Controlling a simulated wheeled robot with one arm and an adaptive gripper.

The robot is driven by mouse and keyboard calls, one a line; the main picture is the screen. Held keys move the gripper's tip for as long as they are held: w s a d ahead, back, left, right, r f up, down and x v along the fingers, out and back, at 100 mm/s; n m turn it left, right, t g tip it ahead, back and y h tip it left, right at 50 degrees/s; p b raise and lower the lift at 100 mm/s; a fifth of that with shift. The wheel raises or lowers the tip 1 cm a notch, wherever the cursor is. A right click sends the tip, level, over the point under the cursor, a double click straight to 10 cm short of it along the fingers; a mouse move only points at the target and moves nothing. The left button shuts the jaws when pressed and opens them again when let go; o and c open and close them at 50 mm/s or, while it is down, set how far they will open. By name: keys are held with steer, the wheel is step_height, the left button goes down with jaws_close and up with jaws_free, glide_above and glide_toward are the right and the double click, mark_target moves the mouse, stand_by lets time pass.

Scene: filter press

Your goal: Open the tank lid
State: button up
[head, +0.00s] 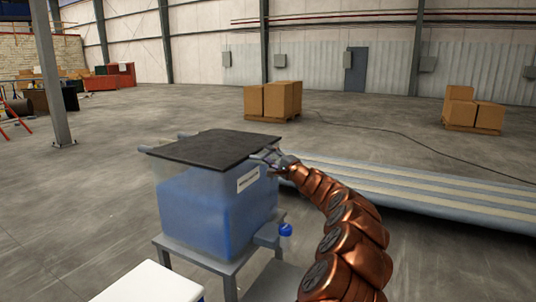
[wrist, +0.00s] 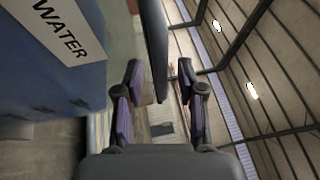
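The tank (head: 205,210) is a translucent box with blue contents and a white label, reading WATER in the wrist view (wrist: 60,28). Its flat dark lid (head: 212,147) lies level across the top and looks closed. My gripper (head: 266,157) is at the lid's right edge. In the wrist view my gripper (wrist: 161,72) has its two fingers apart, and the lid (wrist: 154,40) shows edge-on between them, closer to the left finger. A gap shows between the lid and the right finger. I cannot tell whether the left finger touches it.
The tank stands on a grey metal stand (head: 228,270) with a blue valve knob (head: 286,230) low at its right. A long low striped platform (head: 420,190) lies behind my arm. A white surface (head: 150,284) is in front. Boxes on pallets (head: 273,100) stand far back; open floor lies between.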

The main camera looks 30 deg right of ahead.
steer(key=shift+w+a+r, duration=0.1)
steer(key=shift+w+r, duration=0.1)
steer(key=shift+w, duration=0.35)
steer(key=shift+c, duration=0.2)
jaws_close()
stand_by(0.4)
